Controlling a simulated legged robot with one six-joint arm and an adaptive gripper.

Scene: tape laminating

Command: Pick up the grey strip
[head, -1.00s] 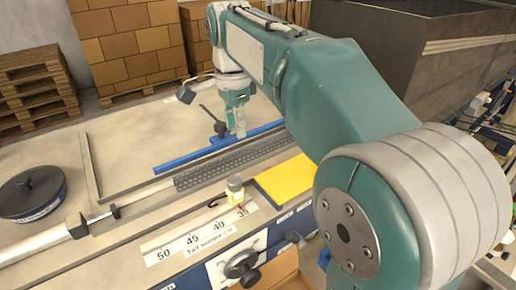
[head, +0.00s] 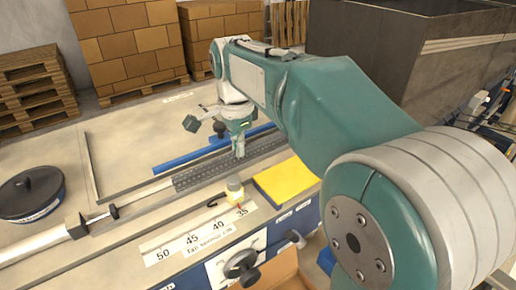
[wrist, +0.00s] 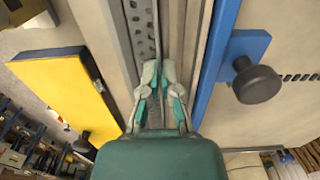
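A long dark grey band with a perforated pattern (head: 205,176) lies along the machine bed in the head view. In the wrist view the patterned grey band (wrist: 138,30) runs up the picture beside a thin grey line. I cannot tell which of these is the grey strip. My gripper (head: 239,156) points down at the band's near side in the head view. In the wrist view my gripper's fingertips (wrist: 159,72) are close together over the thin line. Whether they touch or grip anything is not clear.
A blue bar with a black knob (wrist: 255,82) lies beside my fingers. A black round reel (head: 30,190) is at the left. A numbered scale (head: 205,236) marks the front edge.

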